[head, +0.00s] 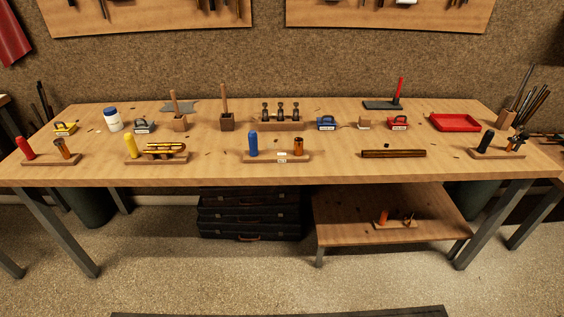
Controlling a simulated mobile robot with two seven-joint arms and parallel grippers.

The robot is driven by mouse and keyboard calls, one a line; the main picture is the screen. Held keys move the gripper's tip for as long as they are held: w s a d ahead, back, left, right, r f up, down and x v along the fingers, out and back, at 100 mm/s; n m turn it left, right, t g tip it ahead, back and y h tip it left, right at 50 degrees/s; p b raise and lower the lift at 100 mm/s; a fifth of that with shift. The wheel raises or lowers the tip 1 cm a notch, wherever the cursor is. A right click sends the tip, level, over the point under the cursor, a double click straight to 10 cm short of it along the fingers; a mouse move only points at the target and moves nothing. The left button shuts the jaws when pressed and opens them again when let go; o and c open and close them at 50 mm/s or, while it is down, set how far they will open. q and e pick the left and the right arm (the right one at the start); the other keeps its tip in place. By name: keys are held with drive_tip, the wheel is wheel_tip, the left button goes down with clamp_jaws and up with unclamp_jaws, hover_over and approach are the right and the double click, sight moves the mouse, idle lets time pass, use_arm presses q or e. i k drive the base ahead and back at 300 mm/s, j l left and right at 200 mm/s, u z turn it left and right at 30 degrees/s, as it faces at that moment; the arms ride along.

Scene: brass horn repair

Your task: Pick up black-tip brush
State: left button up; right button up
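I cannot clearly make out a brush with a black tip. A black upright cylinder (487,141) stands in a wooden rack (496,154) at the right end of the workbench, beside an orange-brown piece with a dark top (517,141). Similar racks hold a red cylinder (25,147), a yellow cylinder (131,145) and a blue cylinder (253,143). Several thin dark rods (533,106) lean from a wooden holder (506,118) at the back right; their tips are too small to read. Neither of my grippers is in view.
The long wooden workbench (330,175) has a bare front strip. A red tray (455,122), a brown rod (393,154) and small coloured blocks lie on it. Below are dark cases (248,215) and a low shelf (345,232) with another small rack (396,223).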

sight(222, 86)
drive_tip(key=i+j+z, duration=0.25)
drive_tip(key=j+z, duration=0.25)
drive_tip(key=j, duration=0.8)
drive_tip(key=j+z, duration=0.5)
drive_tip(key=j, duration=0.85)
drive_tip(key=i, duration=0.05)
